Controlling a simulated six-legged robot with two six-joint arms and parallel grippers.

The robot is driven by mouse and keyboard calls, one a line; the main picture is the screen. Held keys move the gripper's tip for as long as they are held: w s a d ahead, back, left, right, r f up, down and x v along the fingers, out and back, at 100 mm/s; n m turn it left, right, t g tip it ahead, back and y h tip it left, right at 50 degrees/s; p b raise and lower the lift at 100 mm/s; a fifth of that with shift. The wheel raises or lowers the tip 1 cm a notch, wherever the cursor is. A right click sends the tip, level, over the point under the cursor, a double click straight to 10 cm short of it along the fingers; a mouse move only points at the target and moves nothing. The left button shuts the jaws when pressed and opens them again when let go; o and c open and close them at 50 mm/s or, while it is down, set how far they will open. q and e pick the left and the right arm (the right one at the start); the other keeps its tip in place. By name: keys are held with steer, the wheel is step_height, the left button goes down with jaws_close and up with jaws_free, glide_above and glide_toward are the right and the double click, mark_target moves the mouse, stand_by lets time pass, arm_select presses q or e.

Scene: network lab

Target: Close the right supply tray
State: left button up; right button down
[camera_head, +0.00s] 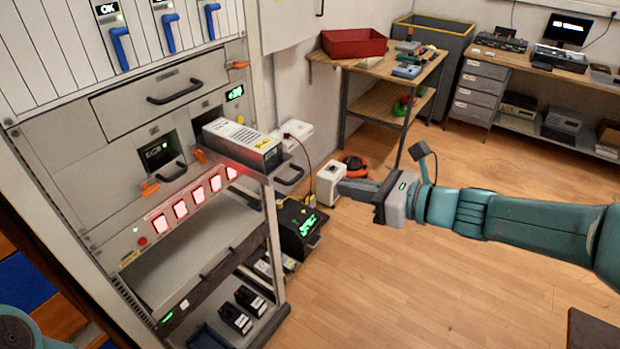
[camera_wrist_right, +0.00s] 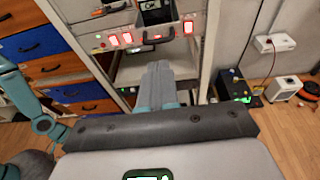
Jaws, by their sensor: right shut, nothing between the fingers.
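The right supply tray (camera_head: 262,175) is pulled out of the rack in the head view. A silver power supply unit (camera_head: 238,142) with a yellow label lies on it. Its dark handle (camera_head: 291,176) is at its front. My right gripper (camera_head: 352,187) is shut and empty, to the right of the handle and apart from it. Its closed fingers (camera_wrist_right: 160,86) also show in the wrist view, pointing at the rack. The left supply tray, with a dark handle (camera_head: 172,172), is at the left bay. Only part of my left arm shows; its gripper is out of view.
The rack (camera_head: 95,150) has a lower shelf below red-lit buttons (camera_head: 181,208). A black unit (camera_head: 292,240) with green lights and a white box (camera_head: 328,183) stand on the floor beyond. A wooden bench (camera_head: 400,68) is at the back.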

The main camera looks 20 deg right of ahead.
mark_target(300, 177)
steer(key=p+x, duration=0.1)
steer(key=x, duration=0.7)
arm_select(q)
steer(key=shift+d+r, duration=0.25)
steer(key=shift+r, duration=0.45)
arm_select(e)
steer(key=shift+w+a+f, duration=0.1)
steer(key=shift+w+a, duration=0.05)
steer(key=shift+w, duration=0.15)
arm_select(q)
steer(key=shift+a, duration=0.1)
arm_select(e)
steer(key=shift+a, duration=0.1)
